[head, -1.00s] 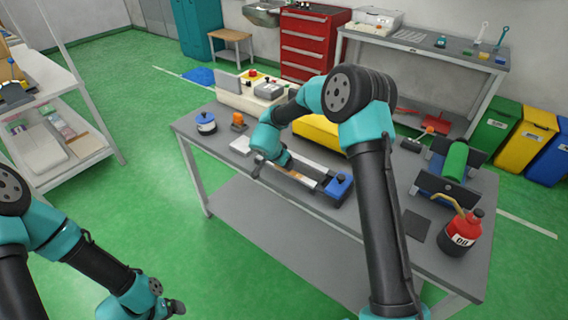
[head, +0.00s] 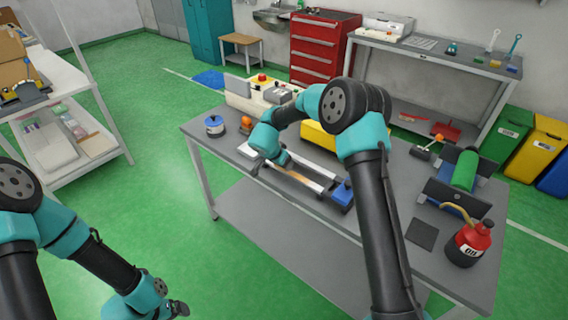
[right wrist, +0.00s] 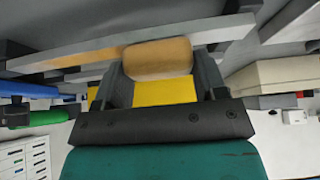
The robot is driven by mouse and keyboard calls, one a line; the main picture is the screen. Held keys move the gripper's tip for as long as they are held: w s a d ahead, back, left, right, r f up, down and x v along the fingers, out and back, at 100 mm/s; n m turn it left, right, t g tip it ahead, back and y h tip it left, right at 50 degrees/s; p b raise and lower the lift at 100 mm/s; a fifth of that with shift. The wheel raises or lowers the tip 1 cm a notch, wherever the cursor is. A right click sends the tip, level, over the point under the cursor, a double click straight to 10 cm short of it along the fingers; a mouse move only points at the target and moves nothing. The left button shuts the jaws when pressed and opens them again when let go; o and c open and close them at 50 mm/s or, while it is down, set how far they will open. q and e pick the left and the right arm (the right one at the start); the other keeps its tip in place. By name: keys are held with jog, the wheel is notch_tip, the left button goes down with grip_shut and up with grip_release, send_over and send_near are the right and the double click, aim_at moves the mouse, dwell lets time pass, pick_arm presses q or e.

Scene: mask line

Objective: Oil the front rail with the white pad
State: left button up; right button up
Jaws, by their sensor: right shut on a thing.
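Two long, pale rails lie side by side on the grey workbench, with a blue clamp block (head: 343,192) at their right end. The front rail (head: 298,180) shows a brownish tint along part of its length. My right gripper (head: 272,161) is low at the left end of the rails.
A red oil can (head: 468,245) stands at the bench's right end, near a dark flat square (head: 422,233) and a green roller (head: 465,170) in a cradle. A yellow box (head: 322,142) is behind the rails. A blue-lidded pot (head: 214,126) stands at the left.

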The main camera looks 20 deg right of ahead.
jog(key=shift+w+a, duration=0.45)
jog(key=shift+w, duration=0.3)
jog(key=shift+w+a+f, duration=0.1)
jog(key=shift+w+a, duration=0.4)
jog(key=shift+w, duration=0.2)
jog(key=shift+w+a+f, duration=0.1)
jog(key=shift+w+a, duration=0.35)
jog(key=shift+w, duration=0.25)
jog(key=shift+w+a, duration=0.15)
jog(key=shift+w, duration=0.05)
jog(key=shift+w+a, duration=0.4)
jog(key=shift+w, duration=0.2)
jog(key=shift+w+a, duration=0.4)
jog(key=shift+w, duration=0.2)
jog(key=shift+r, duration=0.1)
jog(key=shift+r, duration=0.1)
jog(key=shift+d, duration=0.1)
